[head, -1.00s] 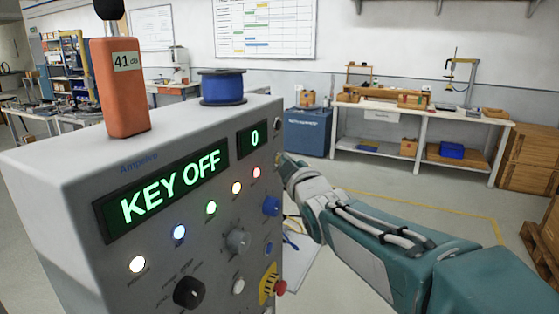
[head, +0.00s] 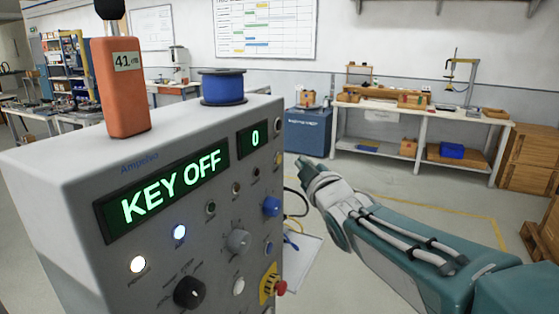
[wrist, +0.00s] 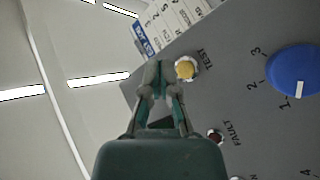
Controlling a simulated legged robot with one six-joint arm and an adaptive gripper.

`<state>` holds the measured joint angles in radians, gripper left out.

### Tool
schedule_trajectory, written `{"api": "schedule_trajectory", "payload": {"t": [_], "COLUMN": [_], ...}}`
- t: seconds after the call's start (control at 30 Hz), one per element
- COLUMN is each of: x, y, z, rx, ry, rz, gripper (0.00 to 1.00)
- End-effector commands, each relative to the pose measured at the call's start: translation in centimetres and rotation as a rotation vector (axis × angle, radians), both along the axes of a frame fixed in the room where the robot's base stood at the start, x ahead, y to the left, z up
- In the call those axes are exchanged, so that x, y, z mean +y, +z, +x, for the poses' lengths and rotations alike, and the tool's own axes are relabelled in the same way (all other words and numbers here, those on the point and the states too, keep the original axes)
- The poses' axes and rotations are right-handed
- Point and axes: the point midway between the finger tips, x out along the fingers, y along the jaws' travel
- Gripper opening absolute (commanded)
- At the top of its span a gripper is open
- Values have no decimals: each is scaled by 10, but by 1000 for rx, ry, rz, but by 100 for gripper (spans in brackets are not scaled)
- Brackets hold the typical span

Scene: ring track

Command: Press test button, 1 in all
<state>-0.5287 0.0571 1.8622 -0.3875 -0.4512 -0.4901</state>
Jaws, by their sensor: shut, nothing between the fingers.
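The grey control box (head: 60,190) stands at the left in the head view, its display (head: 165,190) reading KEY OFF and a smaller one (head: 255,139) reading 0. In the wrist view, the yellow button marked TEST (wrist: 187,67) sits on the panel; a small yellowish spot at the panel's right edge in the head view (head: 279,158) looks like it. My gripper (head: 304,165) is shut and empty, right of the panel. In the wrist view its fingertips (wrist: 158,75) appear just left of the button; the head view shows a gap between gripper and panel.
A blue knob (head: 271,207), a black knob (head: 189,293) and a red-topped switch on a yellow plate (head: 280,288) are on the panel. A blue spool (head: 222,87) and orange meter (head: 120,90) stand on top.

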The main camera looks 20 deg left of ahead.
Motion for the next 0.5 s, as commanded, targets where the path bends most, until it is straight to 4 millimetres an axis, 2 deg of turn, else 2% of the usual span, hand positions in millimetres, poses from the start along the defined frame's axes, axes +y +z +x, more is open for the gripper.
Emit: {"api": "schedule_trajectory", "payload": {"t": [0.3, 0.5], "x": [-27, -29], "y": [0, 0], "z": [-2, -3], "rx": [0, 1], "ry": [-1, 1], "rz": [0, -1], "gripper": [0, 0]}}
